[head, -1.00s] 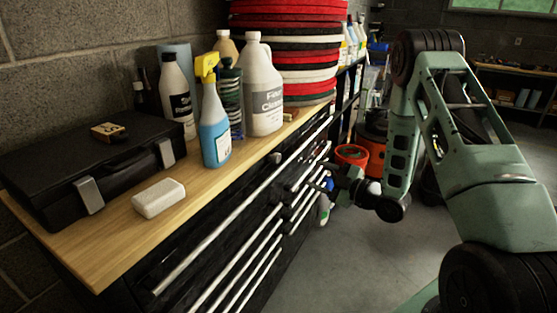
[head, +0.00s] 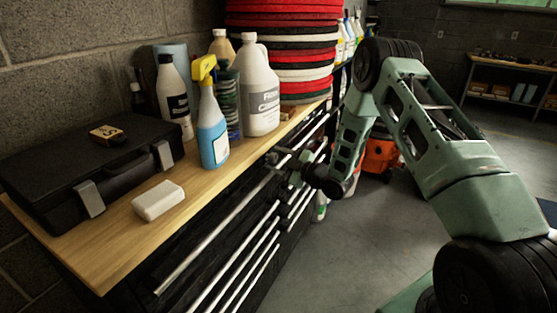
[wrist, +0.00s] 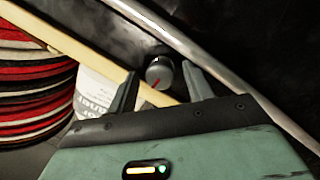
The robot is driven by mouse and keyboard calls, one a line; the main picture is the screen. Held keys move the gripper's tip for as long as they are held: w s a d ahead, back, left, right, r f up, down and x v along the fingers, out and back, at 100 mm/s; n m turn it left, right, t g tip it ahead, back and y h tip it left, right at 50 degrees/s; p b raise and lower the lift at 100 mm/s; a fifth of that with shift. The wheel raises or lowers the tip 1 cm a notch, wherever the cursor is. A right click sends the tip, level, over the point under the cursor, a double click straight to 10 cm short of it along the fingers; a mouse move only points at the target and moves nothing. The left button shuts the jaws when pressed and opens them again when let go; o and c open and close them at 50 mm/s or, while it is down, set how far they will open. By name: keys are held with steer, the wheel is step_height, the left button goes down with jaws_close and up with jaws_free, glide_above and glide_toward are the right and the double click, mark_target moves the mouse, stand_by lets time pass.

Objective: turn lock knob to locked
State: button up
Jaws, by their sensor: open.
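The lock knob (wrist: 159,72) is a small round grey knob with a red mark, on the dark cabinet front just under the wooden worktop's edge. In the wrist view its red mark slants toward the lower left. My gripper (wrist: 161,68) is open, with one finger on each side of the knob in the picture and a gap on both sides. I cannot tell how deep the fingertips reach around it. In the head view my gripper (head: 276,164) is at the cabinet front, and it largely hides the knob there.
Long metal drawer handles (head: 215,235) run along the cabinet below the gripper; one bar passes close by in the wrist view. The wooden worktop (head: 105,248) holds a black case (head: 60,165), a white block (head: 158,200), bottles and stacked pads (head: 305,55).

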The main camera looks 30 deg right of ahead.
steer(key=c, duration=1)
steer(key=shift+o, duration=0.2)
steer(key=m, duration=0.3)
steer(key=shift+r+m+g, duration=0.1)
steer(key=shift+m+g, duration=0.2)
steer(key=shift+m, duration=0.1)
steer(key=m, duration=0.4)
steer(key=shift+d+r+g, duration=0.1)
steer(key=shift+g, duration=0.3)
steer(key=m, duration=0.2)
steer(key=m+p, duration=0.1)
steer(key=m, duration=0.2)
steer(key=shift+d+g+y, duration=0.1)
steer(key=shift+g+y, duration=0.2)
steer(key=shift+g, duration=0.1)
steer(key=shift+m+g+y+p, duration=0.3)
steer(key=shift+m+p, duration=0.5)
steer(key=shift+m, duration=0.9)
